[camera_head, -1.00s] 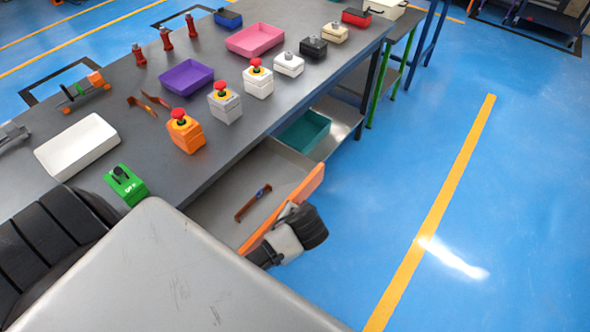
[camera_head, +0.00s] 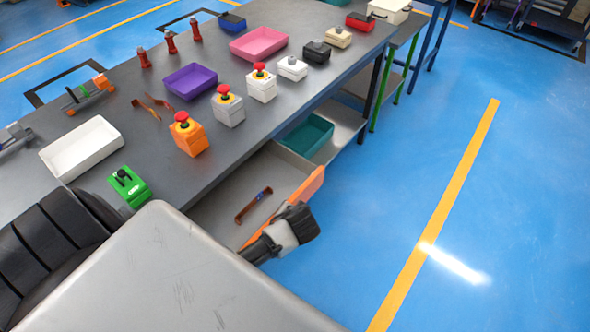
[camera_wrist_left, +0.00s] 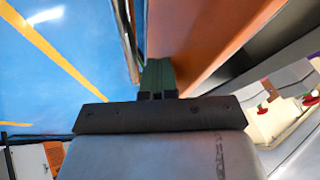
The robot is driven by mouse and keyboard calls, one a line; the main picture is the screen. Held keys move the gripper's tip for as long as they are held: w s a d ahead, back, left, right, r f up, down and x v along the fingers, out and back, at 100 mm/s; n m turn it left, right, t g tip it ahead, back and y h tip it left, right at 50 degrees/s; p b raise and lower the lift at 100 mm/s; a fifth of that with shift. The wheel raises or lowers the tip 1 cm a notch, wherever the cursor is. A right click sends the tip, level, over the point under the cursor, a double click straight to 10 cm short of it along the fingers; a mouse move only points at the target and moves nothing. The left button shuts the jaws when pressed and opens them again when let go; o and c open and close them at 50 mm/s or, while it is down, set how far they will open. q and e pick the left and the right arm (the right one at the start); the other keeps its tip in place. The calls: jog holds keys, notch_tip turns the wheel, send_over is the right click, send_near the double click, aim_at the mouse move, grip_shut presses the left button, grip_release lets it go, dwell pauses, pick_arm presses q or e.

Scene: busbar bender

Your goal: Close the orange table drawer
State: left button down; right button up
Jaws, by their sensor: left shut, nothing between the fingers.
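The table drawer is partly pulled out under the near table edge, with its orange front (camera_head: 311,186) facing the blue floor. Its grey inside shows a small brown and blue piece (camera_head: 253,205). My left gripper (camera_head: 291,209) is at the outer side of the orange front, over its near half, and covers part of it. In the left wrist view the shut, empty fingers (camera_wrist_left: 158,76) lie beside the orange front (camera_wrist_left: 200,35). I cannot tell for sure whether they touch it. My right gripper is not in view.
The grey tabletop (camera_head: 130,145) holds trays, small boxes, a green device (camera_head: 129,186) and several red-button boxes, such as the orange one (camera_head: 189,137). A teal bin (camera_head: 307,134) stands on a shelf beyond the drawer. The blue floor at right is clear.

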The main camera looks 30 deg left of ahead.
pick_arm(q)
jog(key=p, duration=0.2)
send_over(245, 191)
jog(key=d, duration=0.2)
jog(key=shift+a, duration=1)
